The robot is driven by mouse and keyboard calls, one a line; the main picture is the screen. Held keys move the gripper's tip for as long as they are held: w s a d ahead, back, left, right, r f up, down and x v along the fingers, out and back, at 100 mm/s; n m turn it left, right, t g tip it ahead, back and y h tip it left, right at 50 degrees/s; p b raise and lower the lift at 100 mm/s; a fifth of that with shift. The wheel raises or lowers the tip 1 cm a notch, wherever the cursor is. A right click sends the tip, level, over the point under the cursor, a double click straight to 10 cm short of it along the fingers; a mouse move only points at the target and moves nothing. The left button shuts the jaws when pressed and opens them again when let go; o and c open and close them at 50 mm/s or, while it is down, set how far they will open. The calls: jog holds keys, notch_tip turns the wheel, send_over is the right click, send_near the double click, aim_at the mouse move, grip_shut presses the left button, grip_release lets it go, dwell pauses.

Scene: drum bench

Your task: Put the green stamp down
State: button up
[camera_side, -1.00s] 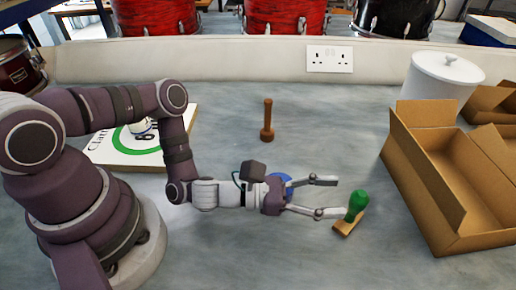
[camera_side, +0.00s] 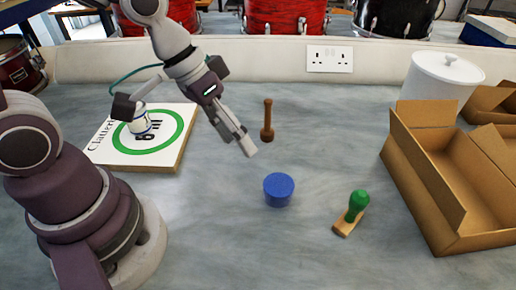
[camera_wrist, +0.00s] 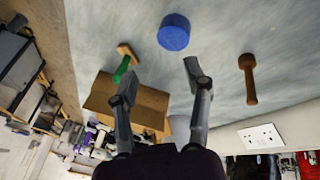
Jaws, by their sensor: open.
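A blue round tub (camera_side: 279,190) sits left of the stamp. A brown wooden stamp or pestle (camera_side: 267,122) stands behind it. An open cardboard box (camera_side: 446,190) and a white lidded pot (camera_side: 441,80) are at right.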

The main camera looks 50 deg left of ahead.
jog(key=s+a+r+t+y, duration=0.2)
jog(key=s+a+r+y, duration=0.1)
jog(key=a+r, duration=0.3)
jog(key=shift+s+a+n+y, duration=0.35)
jog(key=shift+s+a, duration=0.2)
jog(key=shift+a, duration=0.4)
jog(key=shift+r, duration=0.1)
